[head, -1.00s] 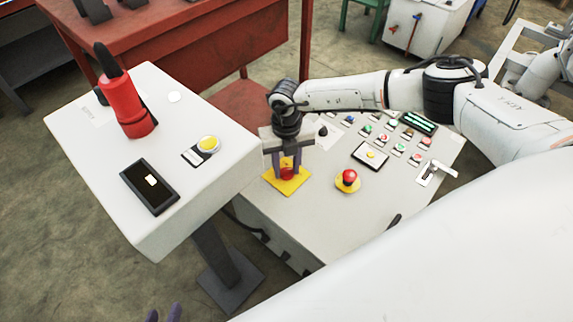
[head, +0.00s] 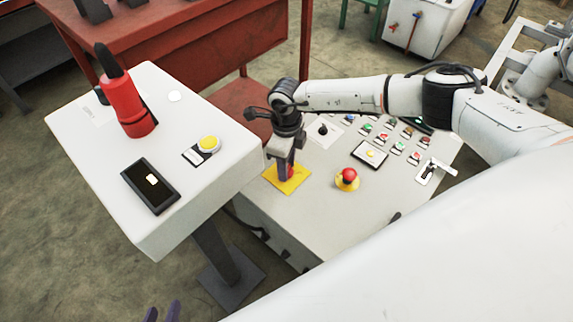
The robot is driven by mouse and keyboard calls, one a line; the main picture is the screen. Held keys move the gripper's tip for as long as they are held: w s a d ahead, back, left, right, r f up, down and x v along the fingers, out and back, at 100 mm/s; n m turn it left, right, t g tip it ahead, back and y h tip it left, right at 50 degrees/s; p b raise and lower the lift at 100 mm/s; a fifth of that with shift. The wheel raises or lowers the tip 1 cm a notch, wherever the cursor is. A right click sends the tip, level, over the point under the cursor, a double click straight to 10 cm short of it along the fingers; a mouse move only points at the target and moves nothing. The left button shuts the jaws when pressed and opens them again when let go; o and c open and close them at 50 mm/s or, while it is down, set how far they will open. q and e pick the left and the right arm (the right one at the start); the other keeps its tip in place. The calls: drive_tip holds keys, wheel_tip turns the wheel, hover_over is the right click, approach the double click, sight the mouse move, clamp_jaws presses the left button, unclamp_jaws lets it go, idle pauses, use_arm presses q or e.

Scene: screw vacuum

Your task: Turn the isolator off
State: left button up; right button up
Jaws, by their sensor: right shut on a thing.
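The isolator is a red rotary knob (head: 291,171) on a yellow square plate (head: 279,184) at the left part of the control panel (head: 330,220). My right gripper (head: 286,174) points down over the plate and is shut on the red knob. Its fingers hide most of the knob, so the knob's exact angle is hard to read. My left gripper (head: 162,312) shows only as dark fingertips at the bottom edge. The fingertips are apart, with nothing between them.
A red emergency button (head: 348,175) on a yellow base stands just right of the isolator. Several small coloured buttons (head: 398,148) and a silver handle (head: 437,168) lie further right.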

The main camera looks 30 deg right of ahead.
drive_tip(key=shift+n, duration=1.2)
drive_tip(key=shift+n+b, duration=0.35)
drive_tip(key=shift+n, duration=0.65)
drive_tip(key=shift+a+n, duration=0.1)
drive_tip(key=shift+n, duration=0.2)
drive_tip(key=o, duration=0.9)
drive_tip(key=shift+o, duration=0.7)
